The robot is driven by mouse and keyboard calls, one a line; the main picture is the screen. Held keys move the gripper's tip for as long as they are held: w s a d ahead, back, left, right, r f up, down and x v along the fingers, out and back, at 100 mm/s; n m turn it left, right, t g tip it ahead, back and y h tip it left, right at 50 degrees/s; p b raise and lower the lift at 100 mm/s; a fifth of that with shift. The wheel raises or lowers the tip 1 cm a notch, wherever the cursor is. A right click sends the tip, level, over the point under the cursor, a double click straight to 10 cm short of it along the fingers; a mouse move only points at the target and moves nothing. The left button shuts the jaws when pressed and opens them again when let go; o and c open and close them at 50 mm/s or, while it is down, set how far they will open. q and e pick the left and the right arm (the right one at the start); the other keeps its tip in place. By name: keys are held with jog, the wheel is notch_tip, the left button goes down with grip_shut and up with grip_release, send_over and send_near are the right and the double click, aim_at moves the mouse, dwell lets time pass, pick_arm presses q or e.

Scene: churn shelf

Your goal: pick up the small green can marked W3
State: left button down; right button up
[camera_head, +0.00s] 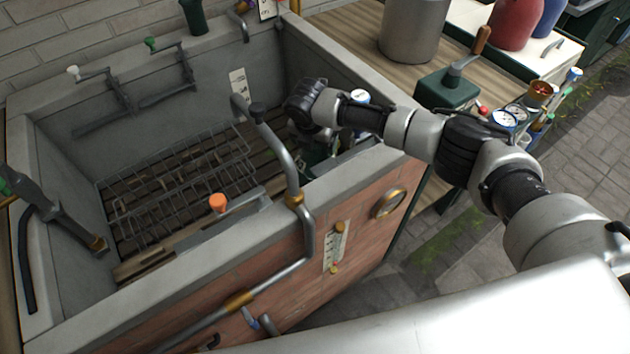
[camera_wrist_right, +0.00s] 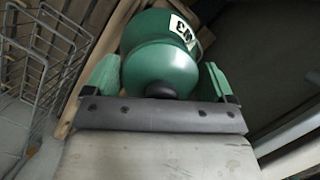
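The small green can (camera_wrist_right: 160,62) with a pale W3 label (camera_wrist_right: 182,32) fills the upper middle of the right wrist view. Its rounded green top with a dark knob (camera_wrist_right: 160,90) faces my wrist. My right gripper (camera_wrist_right: 161,70) has its two green fingers spread, one on each side of the can; whether they touch it is unclear. In the head view, my right gripper (camera_head: 318,152) reaches down into the right end of the stone trough. The can is largely hidden by my arm there. My left gripper is in neither view.
The trough (camera_head: 250,222) has thick walls and holds a wire rack (camera_head: 180,185) over slats. A bent pipe (camera_head: 285,165) crosses its front wall close to my right arm. A wooden counter (camera_head: 350,40) at right holds a metal pot (camera_head: 413,30) and a green box (camera_head: 445,90).

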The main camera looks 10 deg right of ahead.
jog(key=c, duration=1.4)
jog(key=shift+w+r, duration=0.1)
grip_shut()
jog(key=shift+r, duration=0.1)
